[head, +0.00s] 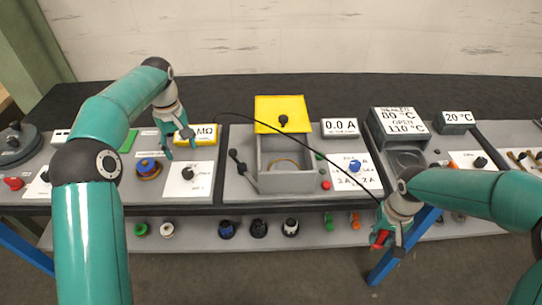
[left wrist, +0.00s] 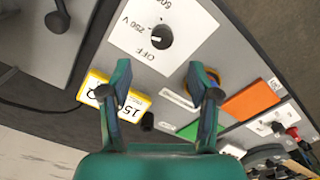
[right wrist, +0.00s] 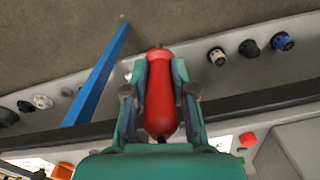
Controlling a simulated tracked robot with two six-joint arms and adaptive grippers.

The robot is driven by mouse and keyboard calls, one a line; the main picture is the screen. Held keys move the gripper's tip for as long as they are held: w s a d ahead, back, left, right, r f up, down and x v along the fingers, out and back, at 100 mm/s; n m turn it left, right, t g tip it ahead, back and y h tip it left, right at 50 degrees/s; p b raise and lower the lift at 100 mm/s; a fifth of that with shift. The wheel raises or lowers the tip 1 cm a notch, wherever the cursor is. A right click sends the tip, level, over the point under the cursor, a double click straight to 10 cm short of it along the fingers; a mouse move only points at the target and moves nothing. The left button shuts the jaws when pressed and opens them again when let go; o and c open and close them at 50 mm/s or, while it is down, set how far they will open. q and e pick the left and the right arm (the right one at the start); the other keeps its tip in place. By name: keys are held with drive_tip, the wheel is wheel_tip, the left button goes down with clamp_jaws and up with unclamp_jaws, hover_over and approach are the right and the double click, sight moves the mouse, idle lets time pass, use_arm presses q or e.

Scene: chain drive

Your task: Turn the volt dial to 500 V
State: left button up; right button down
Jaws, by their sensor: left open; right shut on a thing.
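The volt dial (head: 187,173) is a black knob on a white plate, left of centre in the head view. In the left wrist view the dial (left wrist: 160,37) has OFF, 250 V and a partly cut-off 500 mark around it; I cannot tell clearly where its pointer stands. My left gripper (head: 180,150) is open and empty, above the panel just behind the dial. In the left wrist view its fingertips (left wrist: 160,80) are apart from the knob. My right gripper (head: 382,236) is shut on a red probe (right wrist: 165,95), held in front of the bench edge.
A yellow meter (head: 204,136) stands behind the dial. A blue-topped knob (head: 148,164) is left of the dial. A black cable (head: 300,133) arcs from near the meter towards the red probe. A grey box (head: 284,182) with a raised yellow lid (head: 280,107) stands to the right.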

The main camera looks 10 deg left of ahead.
sight(187, 171)
use_arm(q)
wheel_tip(187, 171, down, 10)
drive_tip(key=shift+a+f+p, duration=0.15)
drive_tip(key=shift+f+p, duration=0.05)
drive_tip(key=shift+p, duration=0.35)
drive_tip(key=c, duration=1.2)
